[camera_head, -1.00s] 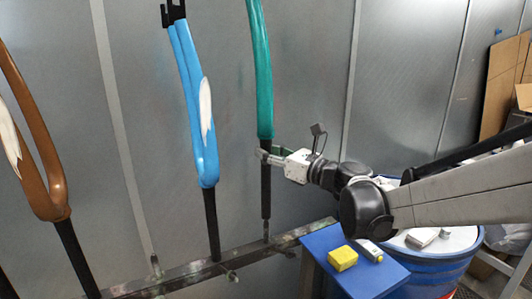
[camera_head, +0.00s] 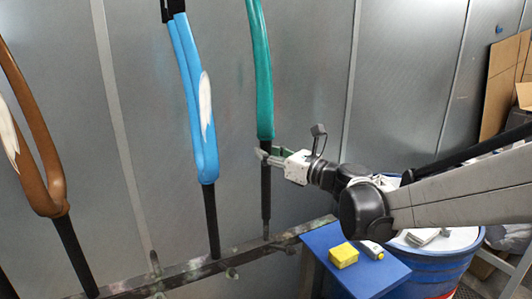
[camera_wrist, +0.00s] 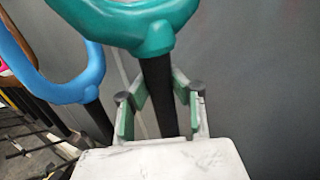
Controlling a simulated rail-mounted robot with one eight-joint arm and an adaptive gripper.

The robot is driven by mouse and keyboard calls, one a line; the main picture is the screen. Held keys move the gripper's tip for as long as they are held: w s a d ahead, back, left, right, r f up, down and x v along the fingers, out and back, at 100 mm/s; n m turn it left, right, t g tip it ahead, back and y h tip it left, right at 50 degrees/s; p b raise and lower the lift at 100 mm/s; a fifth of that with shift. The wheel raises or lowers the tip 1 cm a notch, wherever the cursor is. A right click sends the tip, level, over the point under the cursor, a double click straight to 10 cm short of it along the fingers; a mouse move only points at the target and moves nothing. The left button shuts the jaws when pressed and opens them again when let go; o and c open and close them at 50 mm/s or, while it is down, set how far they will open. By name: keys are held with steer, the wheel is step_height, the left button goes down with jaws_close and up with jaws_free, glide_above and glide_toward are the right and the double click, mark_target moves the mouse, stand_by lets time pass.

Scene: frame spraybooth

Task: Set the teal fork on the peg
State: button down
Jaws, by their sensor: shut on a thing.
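The teal fork (camera_head: 260,75) stands upright with its black tube (camera_head: 266,195) pointing down; its top is cut off by the picture edge. My gripper (camera_head: 265,154) is shut on the black tube just below the teal crown. In the wrist view the gripper's fingers (camera_wrist: 158,108) sit on either side of the tube, below the teal crown (camera_wrist: 150,35). The tube's lower end is at the long dark rail (camera_head: 180,272), in line with a small peg (camera_head: 266,236). I cannot tell whether the tube is over the peg or just above it.
A blue fork (camera_head: 203,130) and a brown fork (camera_head: 45,175) stand on the rail to the left. A blue table (camera_head: 335,275) with a yellow block (camera_head: 344,255) stands right of the rail, beside a blue drum (camera_head: 440,275). The grey wall (camera_head: 310,60) is close behind.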

mark_target(270, 182)
steer(key=shift+f+b, duration=3.25)
steer(key=shift+f, duration=0.9)
stand_by(0.5)
steer(key=c, duration=1.6)
jaws_free()
steer(key=v, duration=1.2)
steer(key=s+f+n+g+h, duration=0.1)
steer(key=s+n, duration=0.1)
steer(key=s+a+f+n+h, duration=0.1)
steer(key=s+n, duration=0.1)
steer(key=s+f+n+g+h, duration=0.1)
steer(key=s+f+n, duration=0.1)
steer(key=shift+s+a+n+g, duration=0.1)
steer(key=shift+a+n+g, duration=0.2)
steer(key=shift+a+n, duration=0.1)
steer(key=s+d+f+n+h, duration=0.3)
steer(key=s+d+n, duration=0.1)
steer(key=s+n, duration=0.2)
steer(key=s+d+f+n+g+h, duration=0.1)
steer(key=s+d+f+n+h, duration=0.2)
steer(key=s+d+n+h, duration=0.1)
steer(key=s+d+f+n+g+h, duration=0.1)
steer(key=s+d+f+n+h, duration=0.2)
steer(key=s+n, duration=0.4)
steer(key=shift+s+d+n+h, duration=0.3)
steer(key=shift+d+n+h, duration=0.35)
steer(key=shift+n, duration=0.45)
